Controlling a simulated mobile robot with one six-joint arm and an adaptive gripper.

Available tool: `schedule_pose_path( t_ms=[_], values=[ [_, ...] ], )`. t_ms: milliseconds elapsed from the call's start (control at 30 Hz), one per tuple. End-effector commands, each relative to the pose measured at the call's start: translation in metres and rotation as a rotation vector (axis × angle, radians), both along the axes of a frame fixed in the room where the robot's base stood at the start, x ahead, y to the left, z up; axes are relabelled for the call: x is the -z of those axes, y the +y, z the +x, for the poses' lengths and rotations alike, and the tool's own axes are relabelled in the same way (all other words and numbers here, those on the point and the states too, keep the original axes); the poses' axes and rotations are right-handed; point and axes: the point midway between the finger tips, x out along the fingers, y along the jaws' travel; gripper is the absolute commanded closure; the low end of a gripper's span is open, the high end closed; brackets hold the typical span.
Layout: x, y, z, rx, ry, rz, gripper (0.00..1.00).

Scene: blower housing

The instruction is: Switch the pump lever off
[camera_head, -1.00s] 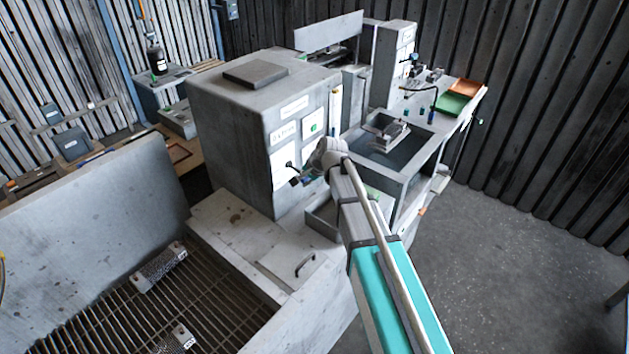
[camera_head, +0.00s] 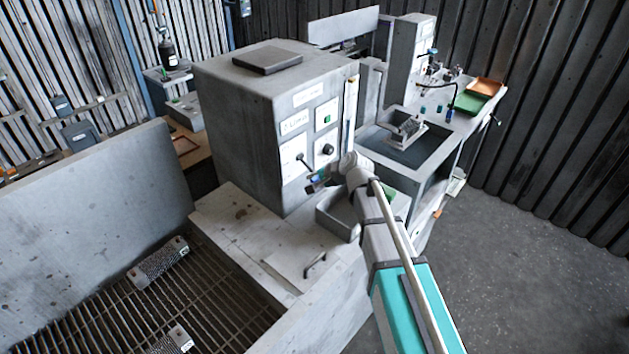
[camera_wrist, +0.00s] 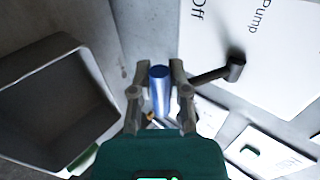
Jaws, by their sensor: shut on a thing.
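The pump lever (camera_wrist: 212,76) is a dark bar with a black end, in front of the white sheet lettered Pump and Off (camera_wrist: 285,50). In the head view the lever (camera_head: 302,160) stands on the grey cabinet's front, just up and left of my gripper (camera_head: 318,182). In the wrist view my gripper (camera_wrist: 160,80) is shut on a blue cylinder (camera_wrist: 160,92). The lever's near end meets the outline of the right finger; I cannot tell whether they touch.
An open grey bin (camera_head: 338,222) lies below my arm. A sink bench (camera_head: 440,150) stands to the right.

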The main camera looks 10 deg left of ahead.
Motion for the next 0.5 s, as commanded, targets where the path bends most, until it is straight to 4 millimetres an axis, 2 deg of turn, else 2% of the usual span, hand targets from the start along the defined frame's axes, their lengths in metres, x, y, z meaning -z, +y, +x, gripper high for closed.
schedule_pose_path(
  t_ms=[33, 500],
  values=[
    [0.0015, -0.0002, 0.0052, 0.007, -0.008, -0.003, 1.00],
    [0.0035, 0.0077, 0.0031, -0.001, -0.009, -0.003, 1.00]
  ],
)
